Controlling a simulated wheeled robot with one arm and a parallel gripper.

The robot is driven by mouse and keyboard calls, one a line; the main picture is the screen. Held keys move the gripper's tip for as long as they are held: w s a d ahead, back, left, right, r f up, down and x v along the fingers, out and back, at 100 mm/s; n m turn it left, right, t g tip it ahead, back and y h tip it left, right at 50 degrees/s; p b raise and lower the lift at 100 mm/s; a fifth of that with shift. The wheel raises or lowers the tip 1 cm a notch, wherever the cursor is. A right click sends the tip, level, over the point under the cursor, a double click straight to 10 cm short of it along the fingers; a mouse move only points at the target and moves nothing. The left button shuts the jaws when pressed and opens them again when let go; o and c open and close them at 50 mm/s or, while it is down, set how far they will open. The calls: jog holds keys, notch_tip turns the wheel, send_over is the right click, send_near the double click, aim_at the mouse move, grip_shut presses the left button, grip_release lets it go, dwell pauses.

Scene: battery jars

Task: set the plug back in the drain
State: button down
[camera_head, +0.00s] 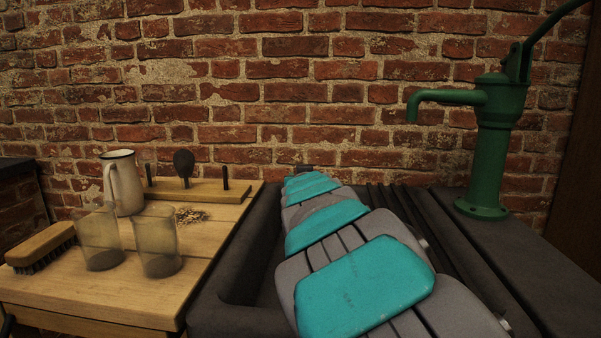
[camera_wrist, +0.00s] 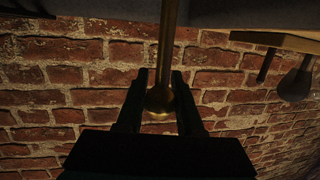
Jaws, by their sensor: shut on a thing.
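In the wrist view, which looks upside down, my gripper (camera_wrist: 160,78) is shut on the round brass knob (camera_wrist: 158,101) of a brass rod, which I take to be the plug's handle. The rod runs from the knob to the top edge of the picture, across a dark grey surface. The plug's lower end is out of view. In the head view my arm reaches over the dark stone sink (camera_head: 237,250) and hides my gripper and much of the basin. The drain is not visible.
A wooden table (camera_head: 90,290) at left bears two glass jars (camera_head: 158,245) (camera_head: 100,240), a brush (camera_head: 42,246), a white jug (camera_head: 122,180) and a pegged board (camera_head: 215,191). A green pump (camera_head: 492,150) stands at right. A brick wall (camera_head: 300,80) closes the back.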

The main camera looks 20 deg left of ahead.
notch_tip(320, 180, down, 6)
jog(key=b, duration=0.1)
dwell(1.0)
jog(key=shift+f, duration=0.1)
dwell(0.3)
jog(key=shift+c, duration=2.3)
grip_release()
jog(key=shift+s+b, duration=0.1)
jog(key=shift+b, duration=0.2)
